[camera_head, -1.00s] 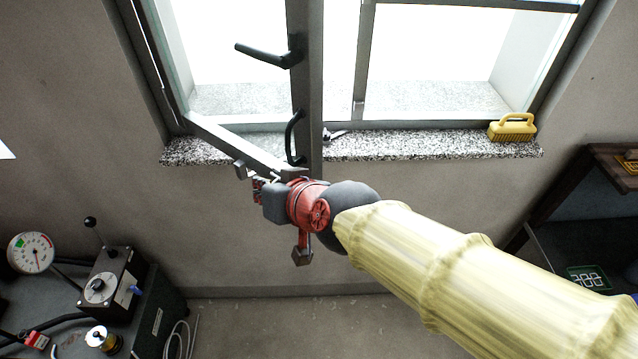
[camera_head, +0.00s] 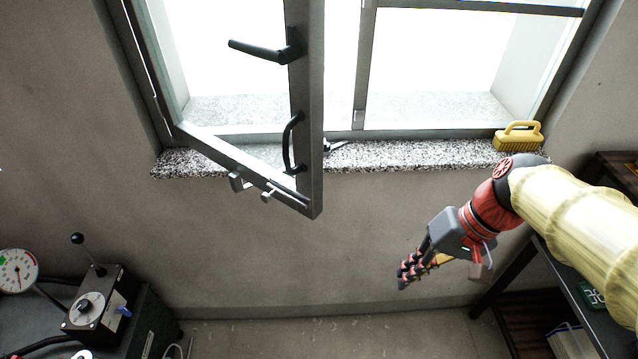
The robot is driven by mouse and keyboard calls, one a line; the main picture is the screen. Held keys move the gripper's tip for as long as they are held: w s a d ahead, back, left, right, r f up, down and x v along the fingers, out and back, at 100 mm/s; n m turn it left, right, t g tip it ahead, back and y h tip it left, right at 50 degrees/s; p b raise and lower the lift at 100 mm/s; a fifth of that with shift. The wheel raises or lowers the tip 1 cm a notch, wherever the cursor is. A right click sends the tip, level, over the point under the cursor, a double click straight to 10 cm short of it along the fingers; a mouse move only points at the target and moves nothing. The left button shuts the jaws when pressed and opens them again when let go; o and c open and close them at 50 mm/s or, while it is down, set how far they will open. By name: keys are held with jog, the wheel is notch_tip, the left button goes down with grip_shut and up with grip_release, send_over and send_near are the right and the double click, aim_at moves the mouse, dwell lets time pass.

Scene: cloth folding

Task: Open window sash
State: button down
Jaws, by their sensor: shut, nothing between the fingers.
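The window sash (camera_head: 308,120) is a grey-framed pane hinged at the left and swung out into the room. Its free vertical edge stands clear of the window frame (camera_head: 366,65). A black lever handle (camera_head: 263,48) points left on the sash, and a black curved pull handle (camera_head: 290,143) sits below it. Small metal latch pieces (camera_head: 250,187) show on the sash's bottom rail. My gripper (camera_head: 403,280) is to the right of the sash and lower, in front of the wall under the sill. It is shut and empty, and it does not touch the sash.
A speckled stone sill (camera_head: 400,155) carries a yellow brush (camera_head: 519,135) at its right end and a small dark object near the sash. A bench with a gauge (camera_head: 17,271) and lever box (camera_head: 97,303) is lower left. A dark shelf (camera_head: 520,325) is lower right.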

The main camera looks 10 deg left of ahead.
aim_at(319, 188)
jog(key=w+a+r+n+g+y+p, duration=0.1)
jog(key=w+a+r+y+p, duration=0.2)
jog(key=w, duration=0.4)
jog(key=w+a+r+g+y+p, duration=0.1)
jog(key=w+a+g+y+p, duration=0.15)
jog(key=w+y+p, duration=0.3)
jog(key=w+a+r+n+g+y+p, duration=0.1)
jog(key=w+a+r+y+p, duration=0.2)
jog(key=w, duration=0.5)
jog(key=shift+y, duration=0.55)
jog(key=shift+s+a+f+p, duration=0.2)
jog(key=shift+s+a+p, duration=0.75)
jog(key=shift+a, duration=1)
jog(key=shift+s+a+f+p, duration=0.15)
jog(key=shift+s+a+p, duration=0.45)
jog(key=shift+s+a, duration=1)
jog(key=shift+s+a+f+p, duration=0.2)
jog(key=shift+s+a+p, duration=0.55)
jog(key=shift+a, duration=1.5)
jog(key=s+a+m+t+b, duration=0.2)
jog(key=s+a+t, duration=0.1)
jog(key=s, duration=0.5)
jog(key=shift+s+a+y, duration=0.25)
jog(key=shift+a+y, duration=0.05)
jog(key=shift+a, duration=0.2)
